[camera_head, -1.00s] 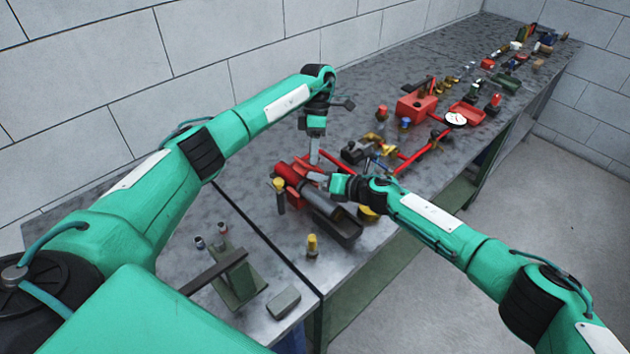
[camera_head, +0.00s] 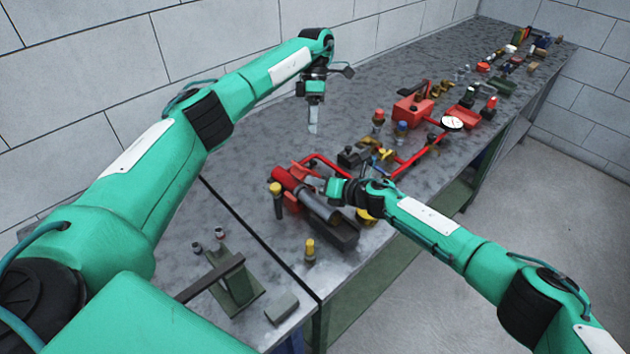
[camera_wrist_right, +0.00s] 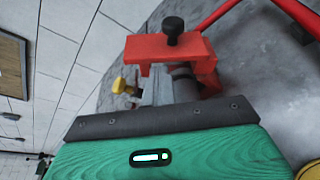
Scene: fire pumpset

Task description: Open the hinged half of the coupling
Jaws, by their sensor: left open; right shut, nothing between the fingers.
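The red coupling (camera_head: 284,180) sits at the end of a dark cylinder (camera_head: 320,208) on the bench. In the right wrist view, a red bracket with a black knob (camera_wrist_right: 172,26) shows just past my right gripper. I cannot tell how far the hinged half is swung. My right gripper (camera_head: 318,184) is shut with nothing in it, close beside the red part; its grey fingers (camera_wrist_right: 163,92) point at the bracket, and contact is unclear. My left gripper (camera_head: 313,128) is open and empty, pointing down above the bench behind the coupling.
A yellow-topped post (camera_head: 277,195) stands left of the coupling and another (camera_head: 310,250) in front. Red pipes (camera_head: 412,158) and a gauge (camera_head: 452,123) lie to the right. A green stand (camera_head: 237,285) is at the near left.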

